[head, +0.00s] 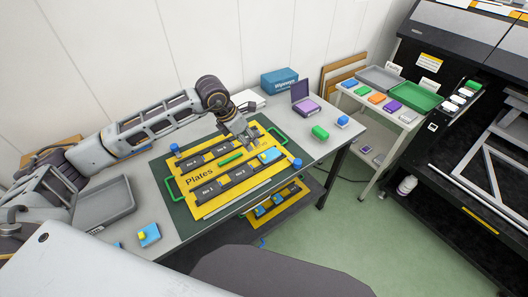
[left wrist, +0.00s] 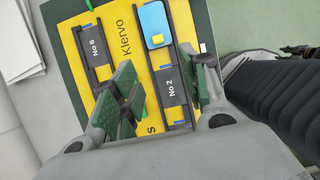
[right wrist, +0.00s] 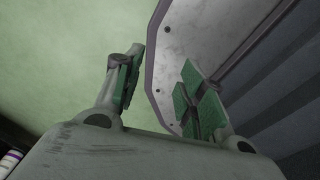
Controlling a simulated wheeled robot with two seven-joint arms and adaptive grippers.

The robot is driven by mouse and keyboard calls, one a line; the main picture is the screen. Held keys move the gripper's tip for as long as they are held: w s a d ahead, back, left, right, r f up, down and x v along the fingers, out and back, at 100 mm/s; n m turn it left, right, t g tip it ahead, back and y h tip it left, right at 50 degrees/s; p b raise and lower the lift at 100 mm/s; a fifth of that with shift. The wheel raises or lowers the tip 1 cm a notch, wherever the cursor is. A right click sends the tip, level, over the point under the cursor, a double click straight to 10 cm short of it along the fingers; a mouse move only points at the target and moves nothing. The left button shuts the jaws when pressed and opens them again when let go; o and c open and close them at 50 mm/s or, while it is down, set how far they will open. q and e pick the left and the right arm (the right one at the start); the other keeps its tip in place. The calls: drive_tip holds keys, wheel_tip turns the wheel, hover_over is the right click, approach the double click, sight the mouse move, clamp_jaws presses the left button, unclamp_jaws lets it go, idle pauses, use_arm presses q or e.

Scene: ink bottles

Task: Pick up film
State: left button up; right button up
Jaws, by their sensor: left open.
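My left gripper (head: 245,140) is open above the board's right part. In the left wrist view its fingers (left wrist: 165,90) stand on either side of the dark "No 2" strip (left wrist: 171,92), apparently above it. My right gripper (right wrist: 158,90) is open and empty.
A grey tray (head: 104,204) is at left. A white side table (head: 385,117) holds coloured blocks and trays. A dark machine stands at right.

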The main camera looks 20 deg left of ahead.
use_arm(q)
drive_tip(key=p, duration=0.1)
approach(262, 156)
wheel_tip(262, 156, down, 3)
drive_tip(key=shift+w+d+f, duration=0.1)
drive_tip(key=shift+w+d, duration=0.15)
drive_tip(key=shift+d, duration=0.05)
use_arm(e)
drive_tip(key=shift+d+r, duration=0.15)
drive_tip(key=shift+r, duration=0.4)
use_arm(q)
drive_tip(key=shift+f, duration=0.1)
use_arm(e)
drive_tip(key=shift+d, duration=0.3)
use_arm(q)
drive_tip(key=shift+p+x, duration=0.65)
drive_tip(key=shift+x, duration=0.6)
drive_tip(key=shift+w+x, duration=0.2)
drive_tip(key=shift+x, duration=0.9)
drive_tip(key=shift+d+f, duration=0.1)
use_arm(e)
drive_tip(key=shift+a+r, duration=0.3)
drive_tip(key=shift+r, duration=0.45)
